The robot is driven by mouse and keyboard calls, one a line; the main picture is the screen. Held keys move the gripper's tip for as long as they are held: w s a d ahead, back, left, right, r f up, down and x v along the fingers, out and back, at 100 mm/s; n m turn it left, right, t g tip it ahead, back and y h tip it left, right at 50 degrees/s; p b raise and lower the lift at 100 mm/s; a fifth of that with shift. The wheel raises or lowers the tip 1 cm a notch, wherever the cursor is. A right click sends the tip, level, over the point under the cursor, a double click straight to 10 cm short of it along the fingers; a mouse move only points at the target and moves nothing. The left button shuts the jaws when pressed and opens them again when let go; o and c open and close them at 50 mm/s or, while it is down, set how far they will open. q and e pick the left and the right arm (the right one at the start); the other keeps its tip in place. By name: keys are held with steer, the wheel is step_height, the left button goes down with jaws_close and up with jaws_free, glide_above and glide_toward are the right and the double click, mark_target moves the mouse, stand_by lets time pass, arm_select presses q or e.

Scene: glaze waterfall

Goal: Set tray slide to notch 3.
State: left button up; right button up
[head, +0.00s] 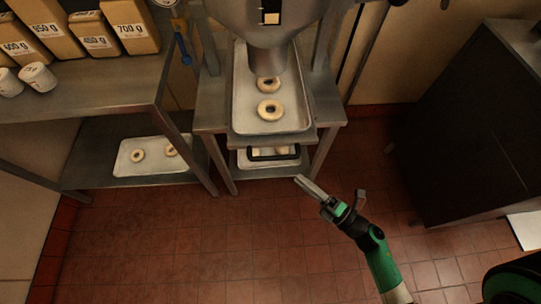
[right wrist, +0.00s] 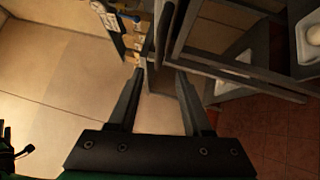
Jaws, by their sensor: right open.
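A metal tray (head: 241,110) with two ring doughnuts (head: 269,109) lies on the steel stand under the grey hopper (head: 262,20). A black handle (head: 274,154) shows below the stand's upper level, in front of a lower tray (head: 243,162) whose contents are partly hidden. I cannot make out notch marks or the slide's setting. My right gripper (head: 303,183) is open and empty, in front of and below the stand's right front side, apart from the handle. Its two fingers also show in the right wrist view (right wrist: 160,75). My left gripper is not seen.
The steel table (head: 95,88) at left holds labelled bags (head: 128,26) and white cups (head: 38,77). Its lower shelf bears another doughnut tray (head: 126,160). A dark cabinet (head: 470,130) stands at right. The tiled floor (head: 200,250) in front is clear.

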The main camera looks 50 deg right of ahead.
mark_target(273, 157)
steer(key=w, duration=0.3)
steer(key=w+r+b, duration=0.1)
steer(key=w, duration=0.7)
steer(key=shift+w+a+r+b, duration=0.15)
steer(key=shift+a+r+b, duration=0.1)
steer(key=shift+r+b, duration=0.05)
jaws_close()
stand_by(0.8)
